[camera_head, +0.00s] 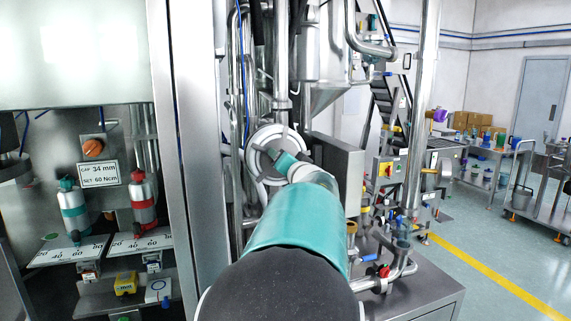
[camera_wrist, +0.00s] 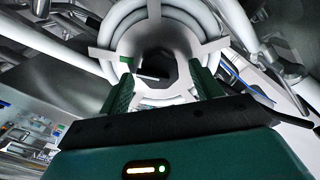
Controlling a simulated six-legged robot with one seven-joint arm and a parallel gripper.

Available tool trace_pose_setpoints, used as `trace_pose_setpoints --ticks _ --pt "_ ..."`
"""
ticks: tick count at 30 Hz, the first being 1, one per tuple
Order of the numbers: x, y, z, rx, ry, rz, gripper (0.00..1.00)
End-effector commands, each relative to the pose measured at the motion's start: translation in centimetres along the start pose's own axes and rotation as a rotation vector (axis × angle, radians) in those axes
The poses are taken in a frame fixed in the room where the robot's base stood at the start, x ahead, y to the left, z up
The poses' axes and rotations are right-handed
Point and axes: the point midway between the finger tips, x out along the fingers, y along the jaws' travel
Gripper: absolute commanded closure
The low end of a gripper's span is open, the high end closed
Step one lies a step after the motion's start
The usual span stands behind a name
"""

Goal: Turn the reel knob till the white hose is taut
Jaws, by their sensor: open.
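The hose reel (camera_head: 258,140) shows in the head view as a pale round disc on the machine, partly covered by my arm. In the wrist view the white hose (camera_wrist: 132,14) lies in loops around a grey metal hub with flat spokes (camera_wrist: 214,47). The reel knob (camera_wrist: 152,63) appears as a dark, faceted shape in the middle of the hub. My gripper (camera_wrist: 163,84) is open, with one green finger to each side below the knob. I cannot tell whether the fingers touch it. My gripper also shows small in the head view (camera_head: 277,157), in front of the reel.
Steel pipes (camera_head: 283,60) run above the reel, and a grey box (camera_head: 338,170) stands close to its right. A steel cabinet post (camera_head: 190,140) is to the left. Valves and pipes (camera_head: 383,270) sit low on the right.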

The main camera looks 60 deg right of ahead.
Motion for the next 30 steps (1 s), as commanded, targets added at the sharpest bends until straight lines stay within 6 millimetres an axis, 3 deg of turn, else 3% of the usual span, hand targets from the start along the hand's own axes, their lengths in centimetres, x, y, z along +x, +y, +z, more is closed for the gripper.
trace_pose_setpoints --ticks 7,24,30 --pt "-1.7 0.0 -0.1 0.001 0.002 0.000 0.36" --pt "-11.6 -0.1 -0.1 0.001 0.002 -0.003 0.36" --pt "-13.5 0.0 -0.1 0.001 0.001 -0.001 0.36"
